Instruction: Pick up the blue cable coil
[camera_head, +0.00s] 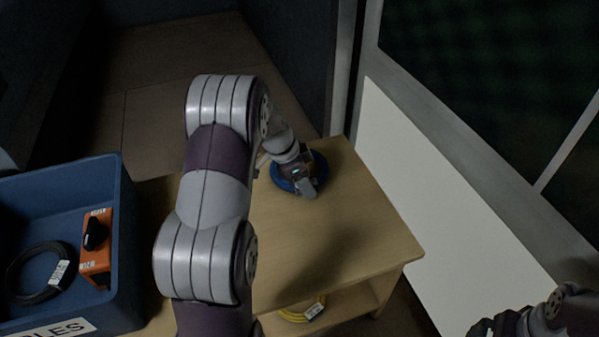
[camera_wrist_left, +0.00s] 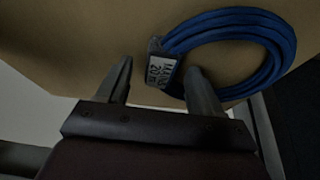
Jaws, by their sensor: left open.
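The blue cable coil (camera_head: 321,168) lies on the far end of the wooden table, partly hidden under my left gripper in the head view. In the left wrist view the blue cable coil (camera_wrist_left: 232,22) shows as a ring of several strands with a dark band and a white printed label (camera_wrist_left: 161,71). My left gripper (camera_wrist_left: 158,82) is open, its two fingers apart, with the labelled part of the coil seen between and just beyond the fingertips. I cannot tell whether the fingers touch it. My right arm shows at the lower right of the head view; its fingertips are not visible.
The wooden table (camera_head: 350,230) has bare room right of my left arm. A yellow cable coil (camera_head: 296,316) lies on its lower shelf. A blue crate (camera_head: 128,235) at left holds a black cable coil (camera_head: 22,293) and an orange box (camera_head: 97,262). A white panel (camera_head: 400,170) stands at right.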

